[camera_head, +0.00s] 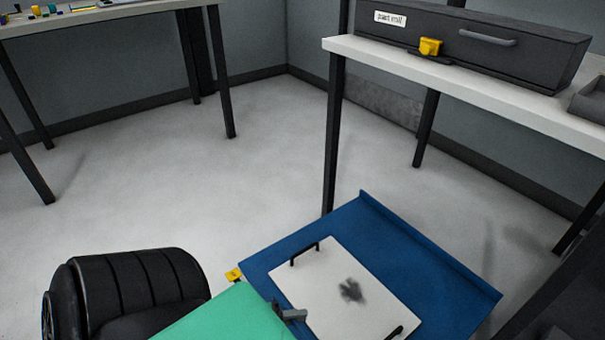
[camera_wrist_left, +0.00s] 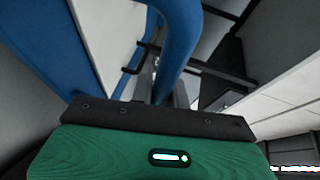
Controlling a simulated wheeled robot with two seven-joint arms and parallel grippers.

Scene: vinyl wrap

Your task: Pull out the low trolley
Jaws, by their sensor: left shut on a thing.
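The low trolley (camera_head: 385,232) is a blue flat platform at the bottom right of the head view, with a raised far edge. A white panel (camera_head: 318,285) with two black handles and a dark smudge lies on it. My left gripper (camera_head: 290,313), with a green body, is at the trolley's near left side. In the left wrist view, a curved blue bar (camera_wrist_left: 181,40) runs down to the fingers of the left gripper (camera_wrist_left: 165,92), which are shut on it. The exact contact is partly hidden by the gripper body. My right gripper is not in view.
A white table (camera_head: 450,80) at the right carries a dark drawer box (camera_head: 480,35) and a yellow piece (camera_head: 430,46). Its front leg (camera_head: 332,140) stands just behind the trolley. Another table (camera_head: 110,14) is at the upper left. The floor (camera_head: 160,190) between is clear.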

